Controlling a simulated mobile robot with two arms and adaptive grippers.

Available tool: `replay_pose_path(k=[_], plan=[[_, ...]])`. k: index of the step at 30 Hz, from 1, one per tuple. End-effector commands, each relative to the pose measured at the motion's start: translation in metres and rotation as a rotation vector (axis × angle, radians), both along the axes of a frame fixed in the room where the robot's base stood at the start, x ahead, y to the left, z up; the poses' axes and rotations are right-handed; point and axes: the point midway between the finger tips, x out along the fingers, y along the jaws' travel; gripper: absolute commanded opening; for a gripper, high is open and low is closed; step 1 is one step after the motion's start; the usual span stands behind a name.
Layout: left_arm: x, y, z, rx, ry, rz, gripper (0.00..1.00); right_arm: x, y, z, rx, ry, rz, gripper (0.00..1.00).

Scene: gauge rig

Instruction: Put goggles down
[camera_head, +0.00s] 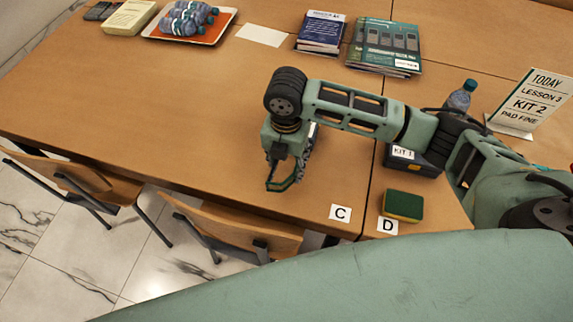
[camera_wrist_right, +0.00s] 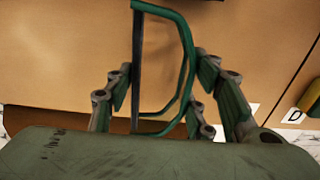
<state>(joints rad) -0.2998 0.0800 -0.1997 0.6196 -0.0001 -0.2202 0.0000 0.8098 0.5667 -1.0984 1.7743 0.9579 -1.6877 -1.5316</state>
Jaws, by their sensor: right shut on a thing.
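My right gripper (camera_head: 286,168) is shut on the goggles (camera_head: 280,184), which show as a thin green frame with a dark straight side. In the right wrist view the goggles (camera_wrist_right: 185,62) stick out from between the fingers of the right gripper (camera_wrist_right: 165,92). They are over the front part of the wooden table (camera_head: 200,120), left of card C (camera_head: 340,213). I cannot tell whether they touch the tabletop. The gripper hides part of them in the head view. My left gripper is not in view.
A sponge (camera_head: 403,205) sits by card D (camera_head: 387,226). Behind it are a KIT 1 box (camera_head: 412,162), a bottle (camera_head: 460,97) and a lesson sign (camera_head: 530,102). Booklets (camera_head: 385,47) and a bottle tray (camera_head: 216,31) lie farther back. Chairs (camera_head: 240,228) stand along the front edge. The table's left-middle is clear.

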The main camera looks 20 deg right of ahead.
Motion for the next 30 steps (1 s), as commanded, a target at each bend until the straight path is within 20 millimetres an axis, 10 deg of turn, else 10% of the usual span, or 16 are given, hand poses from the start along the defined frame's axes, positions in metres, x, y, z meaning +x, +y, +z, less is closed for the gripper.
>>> replay_pose_path(k=[15, 16, 18, 30], plan=[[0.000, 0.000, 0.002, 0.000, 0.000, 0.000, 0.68, -0.001, 0.000, -0.027, 0.000, 0.000, 0.001, 0.23], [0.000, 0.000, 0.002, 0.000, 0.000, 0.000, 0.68, -0.001, 0.000, -0.028, 0.000, 0.000, 0.001, 0.50], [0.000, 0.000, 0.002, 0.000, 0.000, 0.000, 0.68, -0.001, 0.000, -0.027, 0.000, 0.000, 0.001, 0.56], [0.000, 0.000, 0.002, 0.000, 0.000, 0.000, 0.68, -0.001, 0.000, -0.027, 0.000, 0.000, 0.001, 0.68]])
